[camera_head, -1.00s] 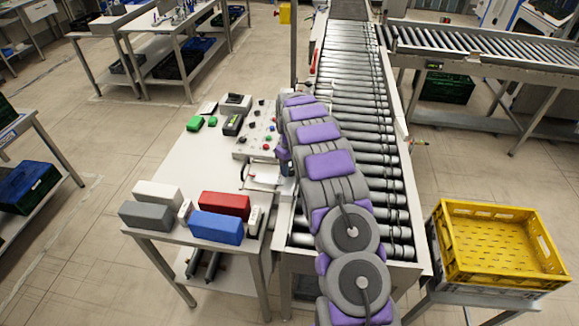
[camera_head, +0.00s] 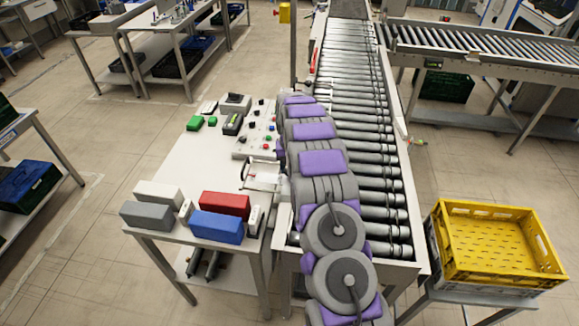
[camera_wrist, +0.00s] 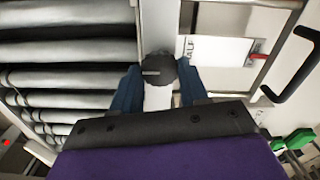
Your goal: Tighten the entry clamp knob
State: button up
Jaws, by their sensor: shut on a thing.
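The entry clamp knob (camera_wrist: 158,68) is round and black with a pale line on its face. It shows in the wrist view, at the rail beside the conveyor rollers. My gripper (camera_wrist: 160,84) has its two blue fingers on either side of the knob and is shut on it. A pale post or strip shows below the knob between the fingers. In the head view my purple and grey arm hides the knob and the fingers.
Conveyor rollers (camera_wrist: 65,80) lie left of the knob in the wrist view. A white card (camera_wrist: 215,50) and a black handle (camera_wrist: 297,68) are to its right. In the head view, coloured blocks (camera_head: 216,227) sit on the side table, and a yellow crate (camera_head: 487,210) stands at right.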

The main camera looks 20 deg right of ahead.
jog(key=shift+r, duration=0.1)
dwell(0.4)
jog(key=o, duration=1.1)
jog(key=shift+c, duration=0.2)
notch_tip(320, 180, up, 17)
jog(key=shift+w, duration=0.1)
